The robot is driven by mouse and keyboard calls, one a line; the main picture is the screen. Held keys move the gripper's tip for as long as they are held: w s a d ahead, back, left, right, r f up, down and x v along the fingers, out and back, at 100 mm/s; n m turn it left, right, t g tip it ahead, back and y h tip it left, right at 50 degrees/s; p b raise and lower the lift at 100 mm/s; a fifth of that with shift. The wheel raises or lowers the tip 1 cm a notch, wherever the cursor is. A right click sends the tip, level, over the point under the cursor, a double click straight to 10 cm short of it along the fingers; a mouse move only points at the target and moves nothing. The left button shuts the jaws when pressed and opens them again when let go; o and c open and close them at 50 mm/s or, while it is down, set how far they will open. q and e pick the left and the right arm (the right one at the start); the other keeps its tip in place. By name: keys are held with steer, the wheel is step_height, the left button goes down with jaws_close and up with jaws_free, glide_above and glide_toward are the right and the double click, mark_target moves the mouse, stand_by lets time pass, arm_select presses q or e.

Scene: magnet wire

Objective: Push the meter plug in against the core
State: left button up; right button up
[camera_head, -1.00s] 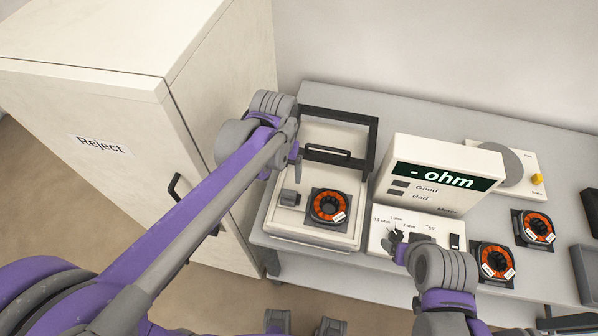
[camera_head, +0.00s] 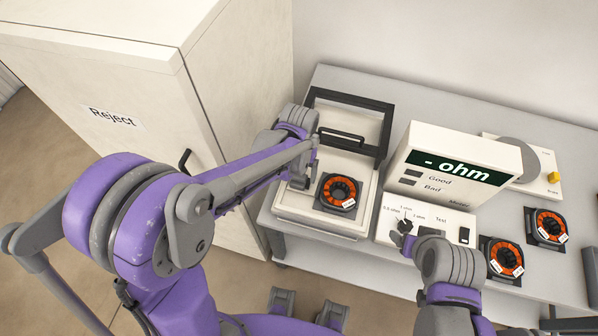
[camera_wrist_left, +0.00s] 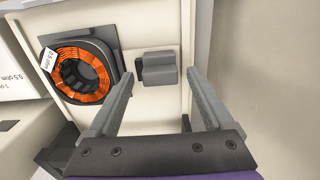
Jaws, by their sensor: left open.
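The meter plug (camera_wrist_left: 160,68) is a small grey block on the cream test fixture. A narrow gap parts it from the core (camera_wrist_left: 70,86), an orange-wound ring in a dark square holder with a "0.5 ohm" tag. The core also shows in the head view (camera_head: 327,190). My left gripper (camera_wrist_left: 160,76) is open, its fingers on either side of the plug in the wrist view, with visible space at both sides. In the head view the left gripper (camera_head: 302,172) mostly hides the plug. My right gripper (camera_head: 409,242) is by the meter's selector knob; its jaws are unclear.
The meter (camera_head: 450,165) reads "- ohm" and stands right of the fixture (camera_head: 318,219). A black-framed lid (camera_head: 349,97) stands open behind the core. Two more cores (camera_head: 502,257) (camera_head: 547,227) sit at the right. The Reject cabinet (camera_head: 150,160) is close on the left.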

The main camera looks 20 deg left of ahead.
arm_select(q)
steer(key=c, duration=1.2)
steer(key=shift+s+d+b, duration=0.1)
steer(key=shift+d+b, duration=0.25)
steer(key=shift+d, duration=1.6)
steer(key=shift+a, duration=0.1)
steer(key=o, duration=1.2)
steer(key=shift+r, duration=0.1)
